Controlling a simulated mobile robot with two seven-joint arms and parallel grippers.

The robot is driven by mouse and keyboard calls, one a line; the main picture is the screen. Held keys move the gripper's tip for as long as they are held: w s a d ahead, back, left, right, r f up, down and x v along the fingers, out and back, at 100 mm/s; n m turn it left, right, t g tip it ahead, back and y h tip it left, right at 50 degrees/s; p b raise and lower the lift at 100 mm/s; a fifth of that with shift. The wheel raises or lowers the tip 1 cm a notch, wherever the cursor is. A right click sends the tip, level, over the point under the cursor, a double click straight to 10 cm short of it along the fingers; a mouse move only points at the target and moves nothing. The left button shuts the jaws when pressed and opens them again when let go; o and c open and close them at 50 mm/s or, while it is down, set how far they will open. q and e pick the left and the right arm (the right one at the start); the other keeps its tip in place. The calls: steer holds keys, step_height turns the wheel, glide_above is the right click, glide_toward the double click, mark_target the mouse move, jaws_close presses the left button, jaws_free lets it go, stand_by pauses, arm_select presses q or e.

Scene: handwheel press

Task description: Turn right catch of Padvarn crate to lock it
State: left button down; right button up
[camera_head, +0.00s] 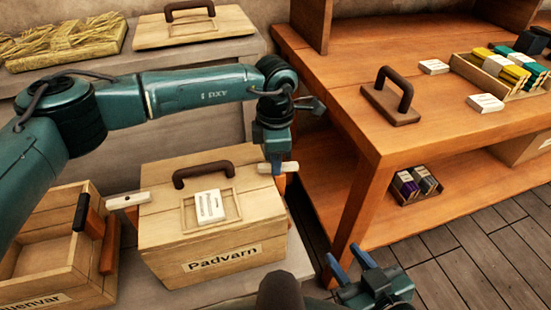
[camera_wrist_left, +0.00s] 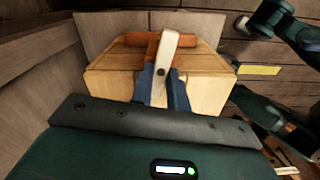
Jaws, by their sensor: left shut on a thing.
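The Padvarn crate (camera_head: 165,250) is a closed pale wooden box with a dark handle (camera_head: 203,168) on its lid and a name label on its front. Its right catch (camera_head: 291,167) is a small white bar at the lid's right edge. My left gripper (camera_head: 277,168) is shut on this catch. In the left wrist view, the white catch (camera_wrist_left: 166,58) rises, slightly tilted, between the blue fingers (camera_wrist_left: 163,90) against the crate's side (camera_wrist_left: 205,92). The fingers hide its lower part. The left catch (camera_head: 128,200) sticks out at the lid's left edge. My right gripper (camera_head: 348,262) is open and empty, front right of the crate.
White cards (camera_head: 209,206) lie on the crate lid. An open wooden crate (camera_head: 45,255) stands close on the left. An orange workbench (camera_head: 350,135) with a loose handled lid (camera_head: 391,112) stands to the right.

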arm_select(q)
steer(key=shift+n, duration=1.1)
steer(key=c, duration=1.4)
jaws_free()
steer(key=shift+o, duration=0.2)
step_height(320, 180, up, 13)
steer(key=p, duration=0.1)
steer(key=shift+p, duration=0.3)
